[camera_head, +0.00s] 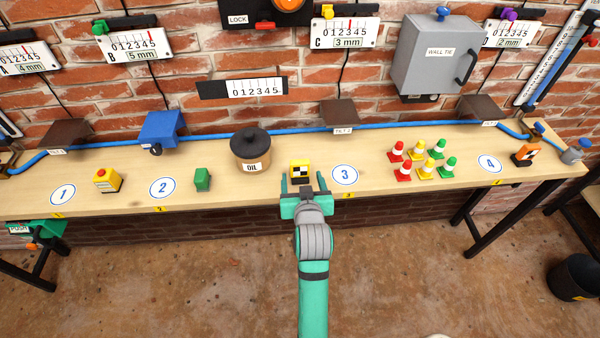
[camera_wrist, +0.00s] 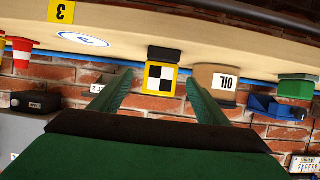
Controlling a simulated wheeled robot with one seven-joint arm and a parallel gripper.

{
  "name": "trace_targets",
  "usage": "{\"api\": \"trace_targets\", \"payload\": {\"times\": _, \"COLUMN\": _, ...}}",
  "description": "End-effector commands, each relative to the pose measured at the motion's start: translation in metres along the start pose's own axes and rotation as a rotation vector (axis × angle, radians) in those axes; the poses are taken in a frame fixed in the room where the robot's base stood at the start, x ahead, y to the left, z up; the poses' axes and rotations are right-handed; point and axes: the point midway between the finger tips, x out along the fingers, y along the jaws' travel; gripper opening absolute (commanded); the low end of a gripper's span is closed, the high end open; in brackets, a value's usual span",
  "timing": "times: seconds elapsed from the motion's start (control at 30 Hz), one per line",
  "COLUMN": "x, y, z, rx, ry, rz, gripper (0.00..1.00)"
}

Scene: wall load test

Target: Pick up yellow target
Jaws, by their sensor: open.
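The yellow target (camera_head: 299,170), a small yellow block with a black-and-white checkered face, stands on the wooden bench (camera_head: 237,195) between the oil pot and the number 3 disc. It also shows in the wrist view (camera_wrist: 160,78), where the picture is upside down. My gripper (camera_head: 303,183) is open at the front edge of the bench, its green fingers pointing at the target. In the wrist view the fingers (camera_wrist: 159,84) lie on either side of the target with gaps. The fingers look empty, and the target appears just ahead of them; exact depth is hard to tell.
The black-lidded oil pot (camera_head: 250,151) stands close left of the target. Several small cones (camera_head: 423,160) stand to the right. A yellow block with a red button (camera_head: 107,180) and a green block (camera_head: 202,179) are left. A brick wall with gauges and a grey box (camera_head: 434,55) rises behind.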

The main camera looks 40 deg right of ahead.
Motion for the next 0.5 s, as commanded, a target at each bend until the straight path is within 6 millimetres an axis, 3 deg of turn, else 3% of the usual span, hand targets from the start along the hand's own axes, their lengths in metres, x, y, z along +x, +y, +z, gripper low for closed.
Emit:
{"api": "trace_targets", "payload": {"times": 0.23, "x": 0.017, "y": -0.001, "z": 0.001, "rx": 0.0, "ry": 0.0, "rz": 0.0, "gripper": 0.69}}
{"api": "trace_targets", "payload": {"times": 0.5, "x": 0.053, "y": -0.002, "z": 0.004, "rx": 0.0, "ry": -0.001, "rz": -0.001, "gripper": 0.69}}
